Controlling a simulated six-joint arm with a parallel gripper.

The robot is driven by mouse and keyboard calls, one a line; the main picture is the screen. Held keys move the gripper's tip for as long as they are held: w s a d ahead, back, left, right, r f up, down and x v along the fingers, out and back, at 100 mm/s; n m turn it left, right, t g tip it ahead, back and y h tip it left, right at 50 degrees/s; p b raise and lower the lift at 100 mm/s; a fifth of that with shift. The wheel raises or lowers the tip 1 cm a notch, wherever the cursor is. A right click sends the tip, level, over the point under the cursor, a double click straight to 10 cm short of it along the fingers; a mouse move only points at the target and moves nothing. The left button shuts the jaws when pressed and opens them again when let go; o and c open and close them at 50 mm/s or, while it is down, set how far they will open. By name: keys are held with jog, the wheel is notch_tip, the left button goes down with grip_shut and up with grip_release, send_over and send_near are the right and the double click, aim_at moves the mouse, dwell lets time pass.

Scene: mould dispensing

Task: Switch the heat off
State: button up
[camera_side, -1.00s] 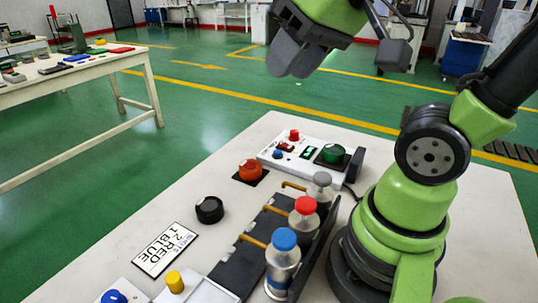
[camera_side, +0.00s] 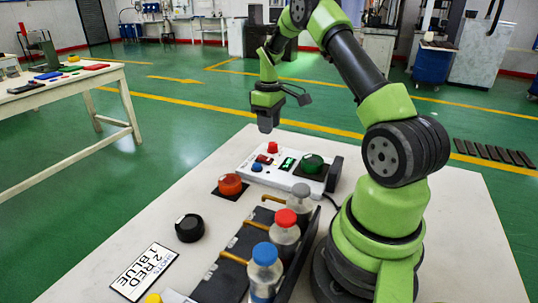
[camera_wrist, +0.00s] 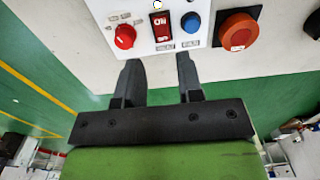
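A white control box (camera_side: 247,180) stands at the back of the table. In the wrist view the red rocker switch (camera_wrist: 162,28) has lettering like "ON", between the red knob (camera_wrist: 124,37) and blue button (camera_wrist: 190,22). My gripper (camera_side: 268,124) hangs beyond the box near the table's back edge. In the wrist view its fingers (camera_wrist: 159,62) are apart and empty, short of the switch in the picture.
An orange round piece (camera_side: 230,185) on a dark pad and a black knob (camera_side: 189,228) are left of the rack (camera_side: 226,272). Capped bottles, red (camera_side: 285,235), blue (camera_side: 264,272) and grey (camera_side: 300,199), stand along the rack. A printed card (camera_side: 145,272) lies front left.

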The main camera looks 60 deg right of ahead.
aim_at(269, 159)
notch_tip(269, 159, down, 10)
jog(key=shift+r, duration=0.1)
dwell(0.4)
jog(key=shift+c, duration=0.5)
